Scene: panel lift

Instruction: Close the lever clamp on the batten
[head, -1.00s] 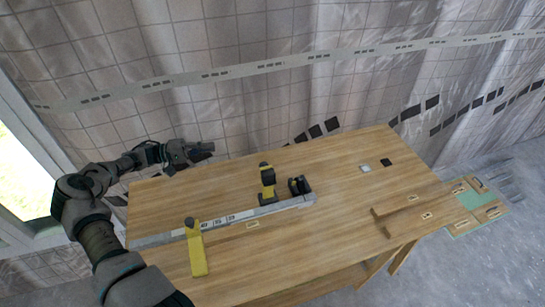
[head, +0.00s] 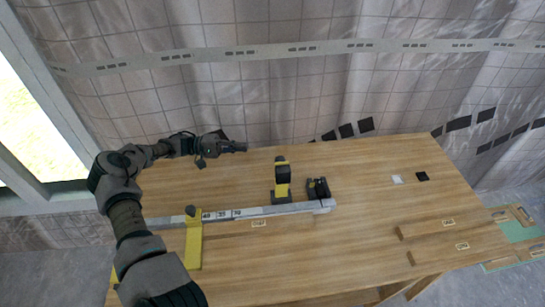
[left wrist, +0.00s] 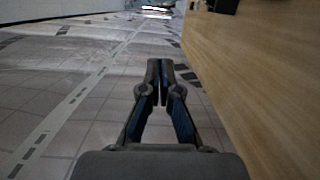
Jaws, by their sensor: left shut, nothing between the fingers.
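A long pale grey batten (head: 265,211) with printed numbers lies across the wooden bench (head: 355,238). A black clamp-like piece (head: 318,189) sits at its right end; I cannot tell whether its lever is up or down. An upright yellow-and-black tool (head: 282,182) stands just left of it, behind the batten. A yellow bar (head: 194,244) crosses the batten near its left part. My left gripper (head: 243,147) is above the bench's far edge, behind and left of these, apart from them. In the left wrist view its fingers (left wrist: 160,78) are together and empty. My right gripper is out of view.
Wooden strips (head: 430,228) lie at the bench's right. A tiled wall (head: 300,90) rises behind. The bench middle right is clear. A green-topped board (head: 515,232) is on the floor at right.

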